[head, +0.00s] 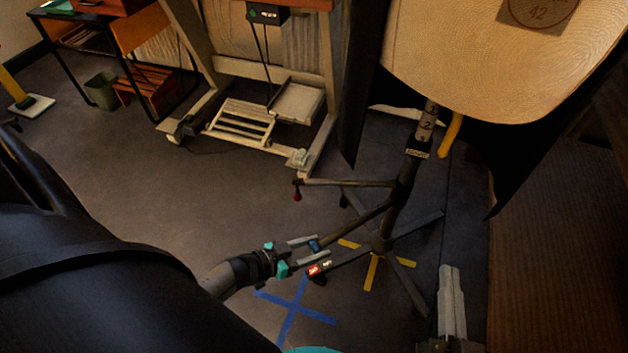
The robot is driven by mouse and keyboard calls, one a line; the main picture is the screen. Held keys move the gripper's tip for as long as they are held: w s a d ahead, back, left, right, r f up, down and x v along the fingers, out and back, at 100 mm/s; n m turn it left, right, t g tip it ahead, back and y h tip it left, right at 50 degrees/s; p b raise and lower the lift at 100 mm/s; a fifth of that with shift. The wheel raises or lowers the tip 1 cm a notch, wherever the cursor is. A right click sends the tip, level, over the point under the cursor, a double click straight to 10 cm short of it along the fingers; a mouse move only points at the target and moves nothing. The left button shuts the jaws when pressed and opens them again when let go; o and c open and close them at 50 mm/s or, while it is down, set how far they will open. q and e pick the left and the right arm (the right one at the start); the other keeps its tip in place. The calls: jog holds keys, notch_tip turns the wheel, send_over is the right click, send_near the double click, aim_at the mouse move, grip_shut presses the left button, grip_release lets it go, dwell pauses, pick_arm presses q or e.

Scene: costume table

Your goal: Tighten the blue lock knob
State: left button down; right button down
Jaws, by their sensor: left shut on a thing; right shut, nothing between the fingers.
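The blue lock knob (314,246) is small and dark blue, low on the black stand (400,200) near one of its legs. My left gripper (322,247) comes in from the left and is shut on the knob, one finger on each side. The fingers hide part of the knob, and its exact seat on the stand is hard to make out. My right gripper (452,272) is shut and empty at the lower right, apart from the stand.
Stand legs spread over yellow tape (373,272); a blue tape cross (293,310) lies nearby. A red knob (297,195) ends one leg. A large pale round-edged board (490,70) and a yellow handle (452,135) overhang the stand. A wooden frame (240,125) stands behind; the left floor is open.

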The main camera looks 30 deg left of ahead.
pick_arm(q)
jog(key=m+y, duration=0.2)
jog(key=shift+s+d+m+t, duration=0.1)
jog(key=shift+m+t, duration=0.2)
jog(key=shift+t, duration=0.1)
jog(key=shift+f+m+t+y, duration=0.1)
jog(key=shift+m+t+y, duration=0.45)
jog(key=shift+m, duration=0.65)
jog(key=m+t+y, duration=0.1)
jog(key=m, duration=0.1)
jog(key=shift+m+y, duration=0.25)
jog(key=shift+m, duration=0.15)
jog(key=shift+m+t+y, duration=0.3)
jog(key=shift+m+t, duration=0.15)
jog(key=shift+m, duration=0.55)
jog(key=shift+m+t, duration=0.3)
jog(key=shift+m, duration=0.4)
jog(key=shift+c, duration=1.6)
grip_release()
jog(key=shift+s, duration=0.1)
